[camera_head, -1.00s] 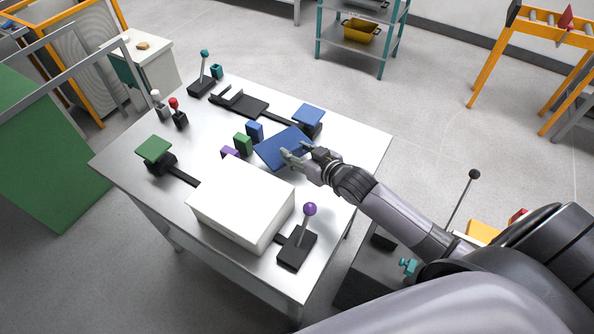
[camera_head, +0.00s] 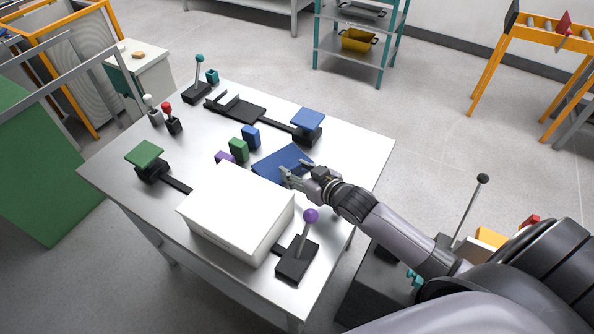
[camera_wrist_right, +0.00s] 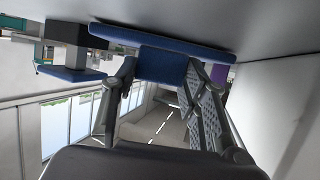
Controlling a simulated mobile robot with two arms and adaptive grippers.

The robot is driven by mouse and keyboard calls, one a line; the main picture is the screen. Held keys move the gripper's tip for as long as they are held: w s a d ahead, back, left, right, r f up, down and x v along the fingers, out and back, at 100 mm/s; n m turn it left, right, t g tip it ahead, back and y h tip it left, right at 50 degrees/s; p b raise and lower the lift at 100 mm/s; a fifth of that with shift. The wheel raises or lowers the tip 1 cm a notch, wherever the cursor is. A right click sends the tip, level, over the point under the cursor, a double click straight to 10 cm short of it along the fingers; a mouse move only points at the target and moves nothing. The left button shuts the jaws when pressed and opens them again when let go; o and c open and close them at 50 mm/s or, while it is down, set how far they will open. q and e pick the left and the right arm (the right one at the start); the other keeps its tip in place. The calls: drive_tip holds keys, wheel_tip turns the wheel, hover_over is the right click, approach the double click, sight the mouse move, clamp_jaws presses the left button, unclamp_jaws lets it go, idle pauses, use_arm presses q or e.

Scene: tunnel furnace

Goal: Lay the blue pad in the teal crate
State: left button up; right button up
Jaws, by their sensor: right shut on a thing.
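The blue pad (camera_head: 275,166) is a flat dark blue slab at the right-middle of the table, behind the white box. My right gripper (camera_head: 288,172) is at its near right edge and is shut on it. The right wrist view, turned upside down, shows the pad (camera_wrist_right: 118,36) as a thin slab close to the table top. A blue block (camera_wrist_right: 165,65) shows against it between my two fingers; I cannot tell if it is part of the pad. I cannot make out a teal crate. My left gripper is not in view.
A white box (camera_head: 238,213) and a purple-knobbed lever (camera_head: 310,216) stand nearby. Small blue (camera_head: 251,136) and green (camera_head: 238,149) blocks are beyond the pad.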

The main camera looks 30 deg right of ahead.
drive_tip(key=o, duration=1.1)
drive_tip(key=shift+f, duration=0.1)
drive_tip(key=shift+o, duration=0.2)
